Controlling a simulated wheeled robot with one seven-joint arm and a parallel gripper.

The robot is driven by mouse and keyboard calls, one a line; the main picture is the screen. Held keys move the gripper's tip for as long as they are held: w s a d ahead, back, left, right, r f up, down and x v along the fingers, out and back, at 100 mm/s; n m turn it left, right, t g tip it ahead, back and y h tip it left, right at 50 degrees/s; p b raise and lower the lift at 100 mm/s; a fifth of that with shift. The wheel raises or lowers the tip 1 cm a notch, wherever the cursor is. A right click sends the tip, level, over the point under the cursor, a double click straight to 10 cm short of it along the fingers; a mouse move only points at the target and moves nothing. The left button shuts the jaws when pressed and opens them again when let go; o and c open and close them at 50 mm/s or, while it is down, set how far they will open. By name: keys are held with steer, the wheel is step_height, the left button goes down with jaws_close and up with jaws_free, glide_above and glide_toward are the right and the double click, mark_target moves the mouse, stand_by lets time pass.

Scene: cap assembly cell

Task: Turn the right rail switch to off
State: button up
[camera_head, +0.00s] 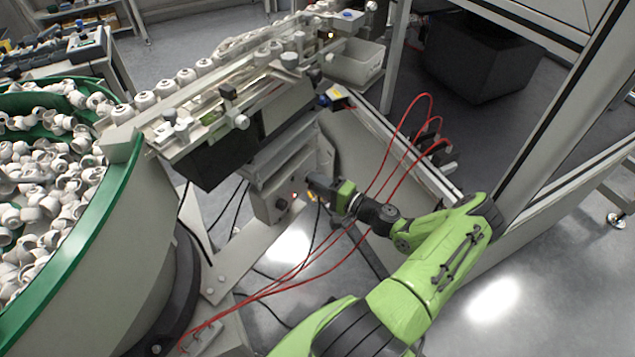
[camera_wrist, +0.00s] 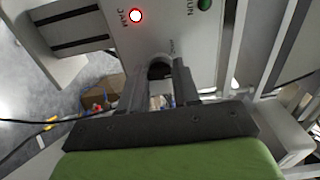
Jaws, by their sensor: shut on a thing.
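The rail switch is a dark round knob (camera_wrist: 160,70) low on a light grey control panel (camera_wrist: 175,32) in the wrist view. My gripper (camera_wrist: 168,82) has one finger on each side of the knob and is shut on it. The fingers hide part of the knob, and its pointer setting cannot be read. In the head view my gripper (camera_head: 308,182) is at the grey control box (camera_head: 272,205) under the rail, and it hides the switch there.
On the panel a lamp marked JAM (camera_wrist: 136,15) glows white with a red rim, and a green RUN lamp (camera_wrist: 205,4) is beside it. Red hoses (camera_head: 385,165) hang close to my arm. A green-rimmed bowl (camera_head: 118,190) of white caps stands at left.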

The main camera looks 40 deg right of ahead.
stand_by(0.4)
steer(key=o, duration=1.1)
steer(key=shift+c, duration=0.2)
steer(key=p+v, duration=0.2)
steer(key=v, duration=1.3)
steer(key=shift+s, duration=0.4)
